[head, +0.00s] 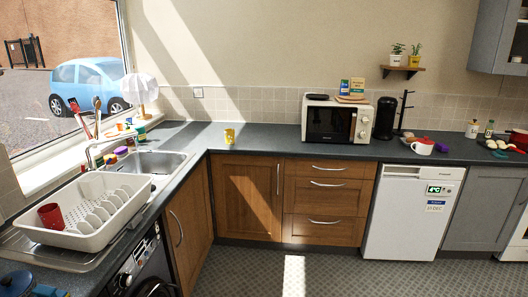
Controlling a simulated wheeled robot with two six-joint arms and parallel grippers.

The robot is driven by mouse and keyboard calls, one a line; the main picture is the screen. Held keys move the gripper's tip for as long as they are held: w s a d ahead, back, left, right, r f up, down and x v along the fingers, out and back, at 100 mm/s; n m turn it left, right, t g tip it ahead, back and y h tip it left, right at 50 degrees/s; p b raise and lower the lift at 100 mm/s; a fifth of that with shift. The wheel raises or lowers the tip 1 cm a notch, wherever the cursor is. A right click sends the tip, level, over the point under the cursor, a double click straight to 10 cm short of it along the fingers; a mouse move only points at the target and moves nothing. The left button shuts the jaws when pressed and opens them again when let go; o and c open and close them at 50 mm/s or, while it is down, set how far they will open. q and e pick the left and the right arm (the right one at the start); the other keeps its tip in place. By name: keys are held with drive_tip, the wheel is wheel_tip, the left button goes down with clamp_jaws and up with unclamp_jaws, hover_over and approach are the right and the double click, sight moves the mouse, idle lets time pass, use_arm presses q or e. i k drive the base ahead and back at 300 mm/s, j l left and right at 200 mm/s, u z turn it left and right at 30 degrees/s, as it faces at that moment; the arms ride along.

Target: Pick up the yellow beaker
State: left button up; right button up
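The yellow beaker (229,136) stands upright on the dark counter (262,140) in the head view, left of the microwave and near the inner corner of the worktop. It is small in the picture, in or beside a patch of sunlight. Nothing touches it that I can see. Neither of my grippers shows in the head view.
A white microwave (337,121) stands right of the beaker. The sink (152,163) and a white dish rack (86,238) with a red cup (51,216) are to the left. Floor (330,275) before the cabinets is clear.

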sight(229, 133)
drive_tip(key=i, duration=3.2)
